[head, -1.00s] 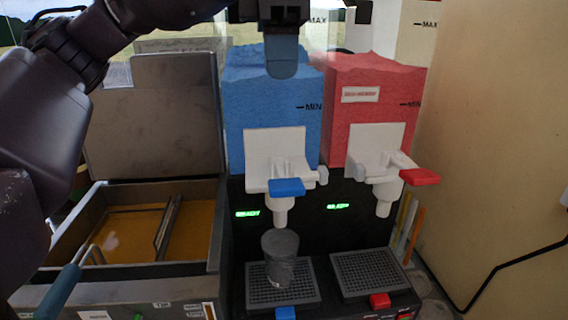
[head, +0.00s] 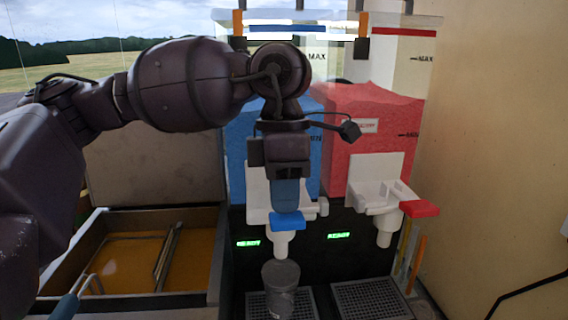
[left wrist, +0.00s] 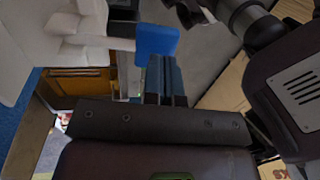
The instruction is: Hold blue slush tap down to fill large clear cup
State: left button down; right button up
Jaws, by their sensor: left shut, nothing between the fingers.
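The blue slush tap has a white body and a blue lever (head: 287,222), below the blue slush tank (head: 240,140). My left gripper (head: 286,203) points down with its blue fingertips together and empty, right at the top of the lever. In the left wrist view the fingers (left wrist: 165,78) end close to the blue lever (left wrist: 157,40); I cannot tell whether they touch. The large clear cup (head: 281,290) looks grey and stands upright on the drip grate under the nozzle. No blue slush shows in it or falling from the nozzle. My right gripper is not in view.
To the right are the red slush tank (head: 365,130), its tap with a red lever (head: 419,208) and a second drip grate (head: 368,297). An open fryer (head: 135,265) with yellow oil stands at the left. A beige wall (head: 490,150) bounds the right side.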

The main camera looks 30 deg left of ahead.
aim_at(286, 219)
pick_arm(q)
jog(key=shift+f, duration=0.4)
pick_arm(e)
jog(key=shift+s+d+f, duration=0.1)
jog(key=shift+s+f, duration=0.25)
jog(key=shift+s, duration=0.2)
pick_arm(q)
jog(key=shift+s+f, duration=0.1)
jog(key=shift+f, duration=0.1)
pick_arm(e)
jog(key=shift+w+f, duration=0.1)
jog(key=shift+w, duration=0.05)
